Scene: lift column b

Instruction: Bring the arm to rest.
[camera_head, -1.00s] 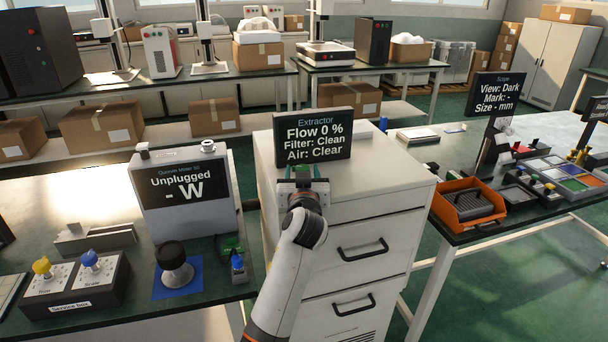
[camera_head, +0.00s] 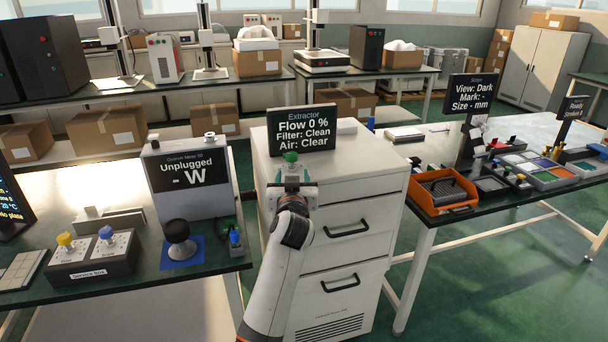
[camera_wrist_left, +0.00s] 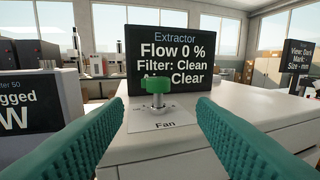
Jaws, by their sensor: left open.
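My left arm reaches up from the bottom of the head view to the white extractor cabinet (camera_head: 345,262). My left gripper (camera_head: 291,174) is at the cabinet's top front edge. In the left wrist view its two teal fingers (camera_wrist_left: 160,135) are wide apart with nothing between them. A green fan knob (camera_wrist_left: 157,88) on a plate marked Fan stands beyond the fingertips; it also shows in the head view (camera_head: 291,158). Behind it the extractor display (camera_head: 303,131) reads Flow 0 %, Filter: Clean, Air: Clear. My right gripper is not in view.
An orange tray (camera_head: 441,191) lies on the right bench. Free floor shows at the lower right.

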